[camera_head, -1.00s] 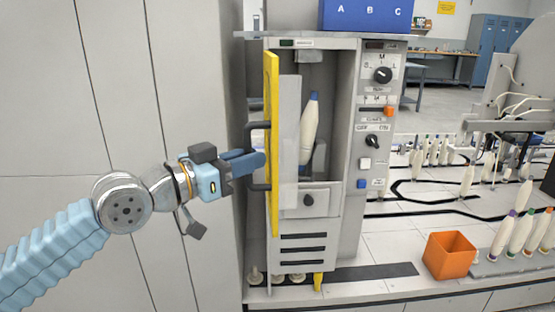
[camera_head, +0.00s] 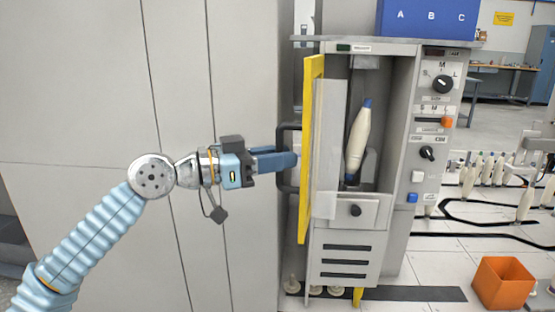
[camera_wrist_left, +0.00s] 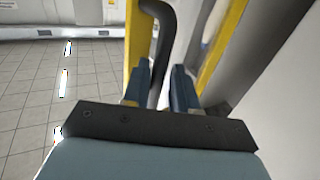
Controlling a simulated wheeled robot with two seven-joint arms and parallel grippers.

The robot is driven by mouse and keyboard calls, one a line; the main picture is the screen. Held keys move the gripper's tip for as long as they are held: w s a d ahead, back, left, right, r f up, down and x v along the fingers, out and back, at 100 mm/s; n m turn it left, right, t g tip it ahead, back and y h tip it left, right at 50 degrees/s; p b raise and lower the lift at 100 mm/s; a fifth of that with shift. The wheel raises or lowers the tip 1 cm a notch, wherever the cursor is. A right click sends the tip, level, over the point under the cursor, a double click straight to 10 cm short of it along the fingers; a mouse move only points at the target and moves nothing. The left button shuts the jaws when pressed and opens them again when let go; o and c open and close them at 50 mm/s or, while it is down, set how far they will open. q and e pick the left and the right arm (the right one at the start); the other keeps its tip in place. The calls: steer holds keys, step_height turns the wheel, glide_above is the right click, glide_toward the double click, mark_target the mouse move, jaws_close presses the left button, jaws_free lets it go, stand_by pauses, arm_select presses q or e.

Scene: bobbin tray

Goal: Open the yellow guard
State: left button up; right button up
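The yellow guard (camera_head: 311,150) is a tall, yellow-edged door at the left side of the grey cabinet. It stands swung out, nearly edge-on in the head view, with a clear panel (camera_head: 328,140) behind its edge. Its black bar handle (camera_head: 283,178) is on the left, outer side. My left gripper (camera_head: 291,160) reaches in from the left at the handle. In the left wrist view the handle (camera_wrist_left: 166,30) passes between the two blue fingers of the left gripper (camera_wrist_left: 162,80), which look closed on it. My right gripper is not in view.
The cabinet interior holds a white bobbin (camera_head: 358,140), and a control panel (camera_head: 436,130) is on its right. An orange bin (camera_head: 503,283) stands at the lower right. A tall grey panel (camera_head: 90,100) is behind my left arm.

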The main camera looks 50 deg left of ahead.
arm_select(q)
steer(key=shift+o, duration=0.9)
steer(key=shift+w, duration=0.15)
steer(key=b+v, duration=0.1)
steer(key=v, duration=1.3)
steer(key=shift+w+d, duration=0.1)
